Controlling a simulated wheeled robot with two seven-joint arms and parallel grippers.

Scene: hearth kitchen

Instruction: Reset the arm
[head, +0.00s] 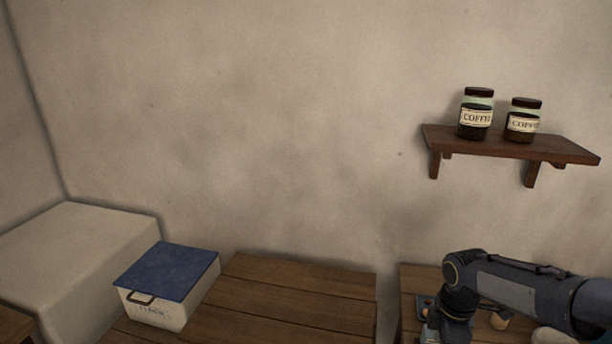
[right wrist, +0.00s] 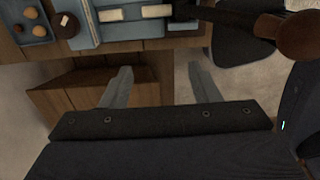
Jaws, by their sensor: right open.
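My right arm comes in from the right at the lower right of the head view, bent over the wooden worktop (head: 409,282). Its fingers are not clear there. In the right wrist view my right gripper (right wrist: 161,86) has its two grey fingers spread wide apart, with nothing between them. The fingers are in front of a lower wooden surface, short of the table edge at the top of the picture. My left arm and gripper are not in view.
A white bin with a blue lid (head: 168,270) stands at the left on a wooden counter (head: 290,300). A wall shelf (head: 555,150) holds two coffee jars (head: 476,115). In the wrist view, a blue tray (right wrist: 45,48) holds small brown things. The counter's middle is clear.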

